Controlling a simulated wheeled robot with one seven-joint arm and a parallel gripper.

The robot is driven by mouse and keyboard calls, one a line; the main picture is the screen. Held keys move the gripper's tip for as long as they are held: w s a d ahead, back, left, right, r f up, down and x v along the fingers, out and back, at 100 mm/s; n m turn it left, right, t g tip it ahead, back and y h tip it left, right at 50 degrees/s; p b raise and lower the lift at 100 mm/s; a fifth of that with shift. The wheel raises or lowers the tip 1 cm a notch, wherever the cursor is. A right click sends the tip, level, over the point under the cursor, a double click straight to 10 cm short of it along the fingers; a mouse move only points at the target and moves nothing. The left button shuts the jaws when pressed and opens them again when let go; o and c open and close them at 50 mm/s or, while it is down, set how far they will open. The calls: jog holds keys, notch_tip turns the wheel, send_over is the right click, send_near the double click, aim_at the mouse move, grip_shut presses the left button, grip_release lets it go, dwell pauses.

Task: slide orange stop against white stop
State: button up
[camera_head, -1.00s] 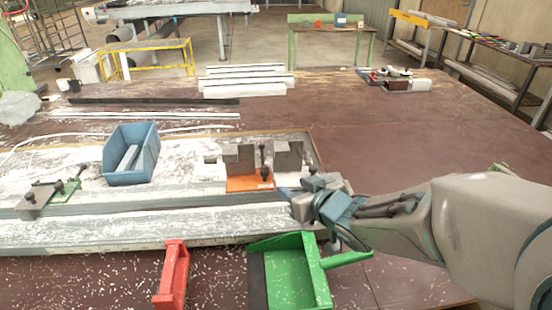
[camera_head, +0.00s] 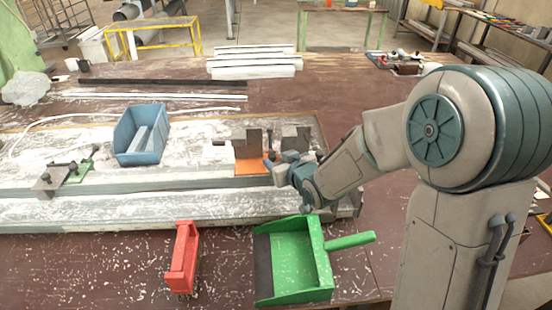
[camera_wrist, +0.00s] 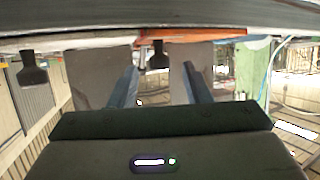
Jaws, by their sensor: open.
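The orange stop (camera_head: 250,167) shows as an orange base under upright grey blocks on the bench fixture. A small white block (camera_head: 216,153), which looks like the white stop, is left of it with a visible gap. My gripper (camera_head: 271,166) is at the orange stop's right front side. In the wrist view my gripper (camera_wrist: 161,88) is open, its two fingers apart with a dark knob (camera_wrist: 157,57) between them. Grey blocks (camera_wrist: 97,78) are behind the fingers, and an orange strip of the stop (camera_wrist: 190,33) shows above. Contact with the knob cannot be told.
A blue bin (camera_head: 140,142) stands left on the fixture, near a green clamp (camera_head: 77,172). White profiles (camera_head: 254,66) are stacked behind.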

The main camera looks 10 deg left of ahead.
jog(key=shift+x, duration=0.95)
grip_shut()
jog(key=shift+d, duration=0.1)
jog(key=shift+d+f+b, duration=0.1)
jog(key=shift+f+b, duration=0.05)
jog(key=shift+b, duration=0.35)
jog(key=shift+d, duration=0.1)
grip_release()
